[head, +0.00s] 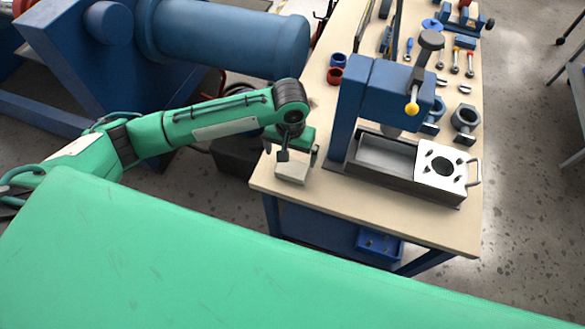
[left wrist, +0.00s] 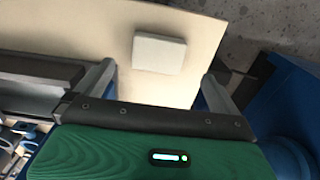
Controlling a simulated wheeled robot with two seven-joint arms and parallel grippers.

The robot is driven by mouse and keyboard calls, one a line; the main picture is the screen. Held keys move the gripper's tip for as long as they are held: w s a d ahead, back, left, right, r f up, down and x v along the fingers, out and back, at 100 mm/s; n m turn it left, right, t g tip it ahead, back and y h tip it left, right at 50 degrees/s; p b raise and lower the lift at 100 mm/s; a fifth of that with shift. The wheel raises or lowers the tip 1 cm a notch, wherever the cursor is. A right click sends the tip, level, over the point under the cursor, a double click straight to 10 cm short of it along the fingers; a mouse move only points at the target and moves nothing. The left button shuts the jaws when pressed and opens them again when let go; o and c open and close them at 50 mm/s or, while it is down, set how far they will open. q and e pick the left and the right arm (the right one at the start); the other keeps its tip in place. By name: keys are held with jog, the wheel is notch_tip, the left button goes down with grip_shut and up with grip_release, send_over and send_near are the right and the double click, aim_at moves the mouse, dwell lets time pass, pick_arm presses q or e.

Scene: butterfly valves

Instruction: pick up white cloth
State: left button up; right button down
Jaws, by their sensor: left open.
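The white cloth (head: 292,171) is a small folded, block-like pale pad on the near left corner of the workbench top. In the left wrist view the white cloth (left wrist: 159,53) lies on the bench, ahead of the gap between my fingers. My left gripper (head: 298,154) is above the cloth and hides part of it in the head view. In the left wrist view my left gripper (left wrist: 158,82) has its two fingers wide apart with nothing between them. My right gripper is in neither view.
The beige workbench (head: 405,227) has a blue press (head: 361,105) right of the cloth. A metal tray (head: 385,157) with a white perforated plate (head: 443,168) sits at the press's foot. Red and blue rings (head: 335,76) and several tools lie farther back. Blue machinery (head: 225,43) stands left.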

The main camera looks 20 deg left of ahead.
aim_at(292, 168)
pick_arm(q)
notch_tip(292, 168, down, 3)
jog(key=shift+w+f, duration=0.1)
jog(key=shift+f, duration=0.1)
jog(key=f, duration=0.2)
jog(key=w+f+p, duration=0.1)
jog(key=f, duration=0.1)
jog(key=shift+d+f, duration=0.1)
jog(key=shift+f, duration=0.35)
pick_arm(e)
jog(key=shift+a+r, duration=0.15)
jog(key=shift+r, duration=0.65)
pick_arm(q)
jog(key=shift+c, duration=0.4)
jog(key=c, duration=0.8)
jog(key=shift+r, duration=0.1)
